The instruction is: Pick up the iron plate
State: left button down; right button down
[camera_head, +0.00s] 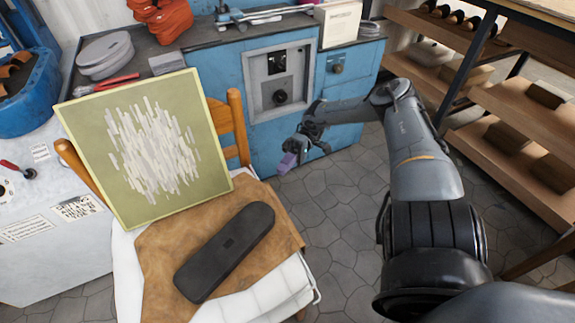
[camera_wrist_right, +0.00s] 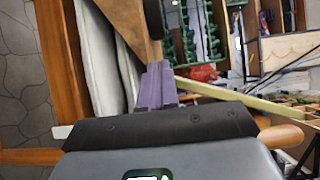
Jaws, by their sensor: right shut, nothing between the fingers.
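I cannot tell for sure which thing is the iron plate. A long, dark, round-ended piece (camera_head: 226,250) lies on a brown leather sheet (camera_head: 160,247) on the chair. Part of a dark thing, perhaps the same piece, shows at the top of the right wrist view (camera_wrist_right: 154,18). My right gripper (camera_head: 288,162) has purple fingers, which also show in the right wrist view (camera_wrist_right: 156,84). It is shut and empty, beside the chair's right side, apart from the dark piece. My left gripper is not in view.
A framed picture (camera_head: 85,130) leans against the wooden chair back (camera_head: 237,125). A blue cabinet (camera_head: 222,75) stands behind, with grey stacked things (camera_head: 105,55) on the counter's left. Wooden shelves (camera_head: 520,105) stand at right. Tiled floor (camera_head: 335,215) is clear between chair and arm.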

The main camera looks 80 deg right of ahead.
jog(key=c, duration=1.8)
grip_release()
jog(key=shift+s+d, duration=0.1)
jog(key=shift+d, duration=0.45)
jog(key=o, duration=0.5)
jog(key=shift+s+d, duration=0.15)
jog(key=shift+d, duration=0.25)
jog(key=o, duration=1.3)
